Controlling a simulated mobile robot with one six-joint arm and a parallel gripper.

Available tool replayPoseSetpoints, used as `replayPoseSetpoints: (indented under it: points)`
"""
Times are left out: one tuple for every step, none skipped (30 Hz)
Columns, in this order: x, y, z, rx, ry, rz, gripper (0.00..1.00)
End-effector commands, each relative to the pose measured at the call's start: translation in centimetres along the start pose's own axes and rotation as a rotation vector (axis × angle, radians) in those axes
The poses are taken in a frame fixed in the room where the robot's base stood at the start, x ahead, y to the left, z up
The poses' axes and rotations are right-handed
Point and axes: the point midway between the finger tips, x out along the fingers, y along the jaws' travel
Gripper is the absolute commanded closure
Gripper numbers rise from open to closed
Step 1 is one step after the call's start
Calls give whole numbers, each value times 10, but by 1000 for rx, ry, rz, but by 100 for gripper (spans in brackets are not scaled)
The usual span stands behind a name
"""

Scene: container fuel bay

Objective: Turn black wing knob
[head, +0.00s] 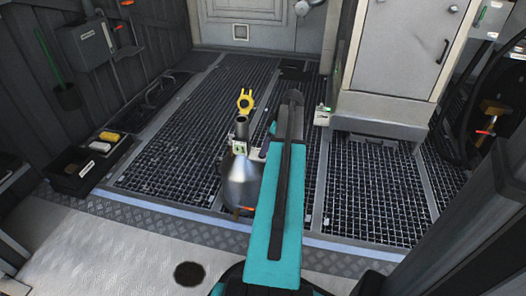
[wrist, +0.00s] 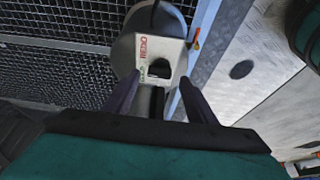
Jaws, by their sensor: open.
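I cannot surely pick out the black wing knob in either view. A grey rounded metal body (head: 241,182) stands on the grating left of my teal arm in the head view. In the wrist view the same body seems to show as a grey round shape (wrist: 125,52) with a pale panel (wrist: 148,50) bearing red and green lettering. A dark shape (wrist: 160,68) sits in that panel, in line with the gap between my fingers. My gripper (wrist: 160,79) is open, a dark finger on each side of the panel's lower part; contact cannot be told.
A yellow ring-shaped part (head: 245,101) stands beyond the grey body. A grey cabinet (head: 400,50) is at right, and a black tray (head: 88,168) with small items is at left. An orange tab (wrist: 197,38) is right of the panel. Grating (head: 160,160) lies open at left.

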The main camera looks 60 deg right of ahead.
Motion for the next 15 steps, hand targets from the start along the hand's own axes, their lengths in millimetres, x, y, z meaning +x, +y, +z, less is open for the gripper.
replayPoseSetpoints:
  points:
    - [8, 0, 1, 0, 0, -1, 48]
    - [10, 0, 1, 0, 0, -1, 48]
    - [14, 0, 1, 0, 0, 0, 48]
    - [16, 0, 1, 0, 0, 0, 48]
    - [17, 0, 1, 0, 0, 0, 48]
    - [19, 0, 0, 0, 0, 0, 48]
    - [20, 0, 0, 0, 0, 0, 48]
    - [20, 0, 0, 0, 0, 0, 48]
    - [21, 0, 0, 0, 0, 0, 48]
    - [21, 0, 0, 0, 0, 0, 48]
    - [21, 0, 0, 0, 0, 0, 48]
    - [21, 0, 0, 0, 0, 0, 48]
    - [21, 0, 0, 0, 0, 0, 48]
    - [21, 0, 0, 0, 0, 0, 48]
    - [21, 0, 0, 0, 0, 0, 48]
